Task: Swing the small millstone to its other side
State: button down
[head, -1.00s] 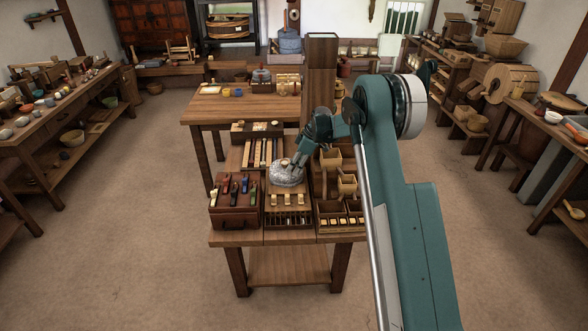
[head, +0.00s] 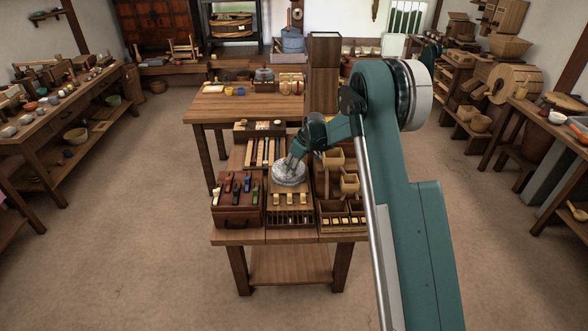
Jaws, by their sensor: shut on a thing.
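The small millstone (head: 289,177) is a pale grey, round, mottled stone on the middle of the near workbench, in the head view. My gripper (head: 290,163) reaches down from the upper right and is shut at the top of the stone. The fingers cover part of its upper face. Whether they hold the stone's body or a handle on it is too small to tell.
A reddish-brown case (head: 237,207) with coloured tools stands left of the stone. Wooden boxes (head: 333,160) stand close on its right. Dark and pale strips (head: 264,152) lie behind it, small wooden blocks (head: 289,199) in front. A tall wooden post (head: 323,75) rises behind.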

aim_at(281, 172)
jog(key=a+m, duration=0.1)
jog(key=m, duration=0.1)
jog(key=a+m+t+h, duration=0.1)
jog(key=a+m, duration=0.1)
jog(key=m, duration=0.1)
jog(key=shift+w+a+m+t+h, duration=0.25)
jog(key=shift+a+m+h, duration=0.2)
jog(key=shift+m, duration=0.45)
jog(key=shift+w+a+m+t+h, duration=0.25)
jog(key=shift+a+m+h, duration=0.15)
jog(key=shift+m, duration=0.5)
jog(key=c, duration=2.3)
grip_release()
jog(key=shift+r, duration=0.2)
jog(key=shift+v, duration=5.85)
jog(key=shift+r, duration=0.1)
